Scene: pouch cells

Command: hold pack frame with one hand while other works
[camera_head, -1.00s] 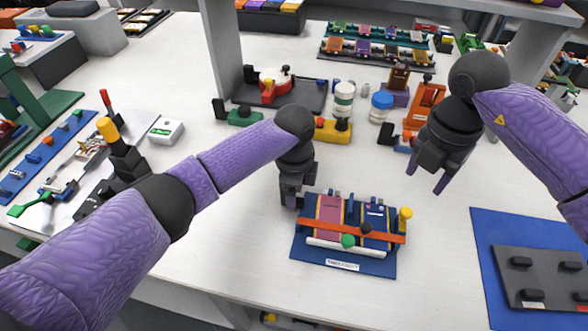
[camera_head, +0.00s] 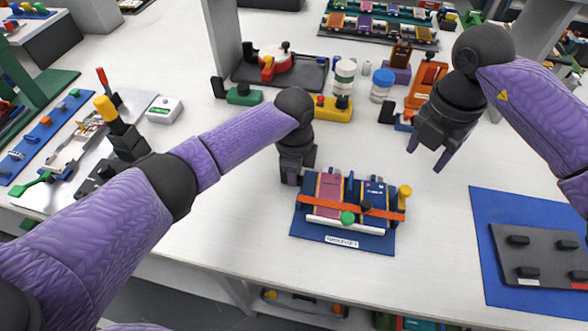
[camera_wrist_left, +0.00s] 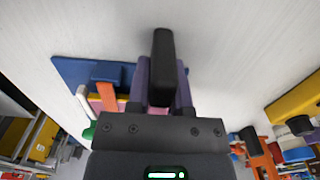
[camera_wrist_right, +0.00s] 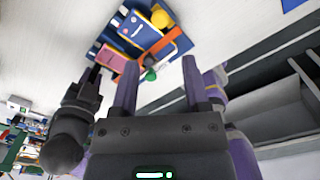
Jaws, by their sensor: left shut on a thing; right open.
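The pack frame (camera_head: 345,241) is a blue base near the table's front edge, with a label on its front. It holds a pink pouch cell (camera_head: 329,192) and a blue pouch cell (camera_head: 374,197), with an orange bar (camera_head: 345,208) lying across both. My left gripper (camera_head: 291,180) is shut at the frame's back left corner; its fingers partly hide what they grip. My right gripper (camera_head: 427,155) is open and empty, in the air right of and behind the frame, which also shows in the right wrist view (camera_wrist_right: 112,40).
A blue mat (camera_head: 480,230) with a dark grey plate (camera_head: 540,270) lies at the right. Behind stand a yellow block (camera_head: 335,112), white jars (camera_head: 382,85) and an orange holder (camera_head: 427,85). A tool board and a small scale (camera_head: 164,110) are at the left. White table is clear between.

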